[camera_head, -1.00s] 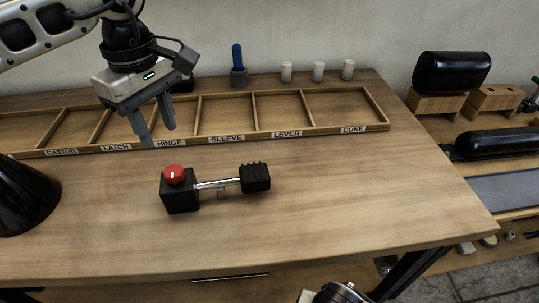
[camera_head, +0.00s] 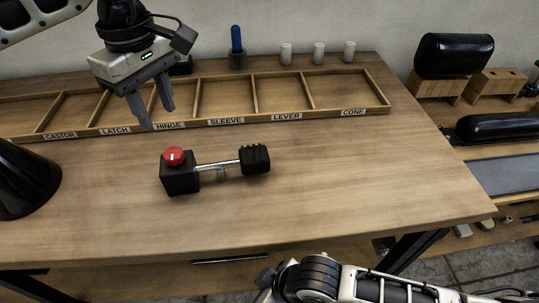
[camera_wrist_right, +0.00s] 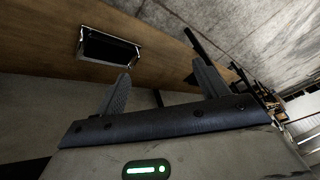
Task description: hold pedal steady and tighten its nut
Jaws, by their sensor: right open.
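The pedal (camera_head: 255,160) is a black ribbed block at the right end of a metal rod. The rod runs from a black block (camera_head: 179,181) with a red knob (camera_head: 174,156) on top. A small metal piece, perhaps the nut, hangs under the rod (camera_head: 221,174). The assembly lies on the wooden table. My left gripper (camera_head: 157,114) is open and empty, above the front edge of the tray and behind the assembly. My right gripper (camera_wrist_right: 162,84) is open and empty in the right wrist view, low by the table's front edge; its fingers are out of the head view.
A divided wooden tray (camera_head: 270,120) with labels spans the table's back. A blue-handled tool in a holder (camera_head: 237,58) and white cylinders (camera_head: 319,54) stand behind it. A black cone-like object (camera_head: 22,182) is at left. The table's right half is clear. A drawer handle (camera_wrist_right: 108,47) shows in the wrist view.

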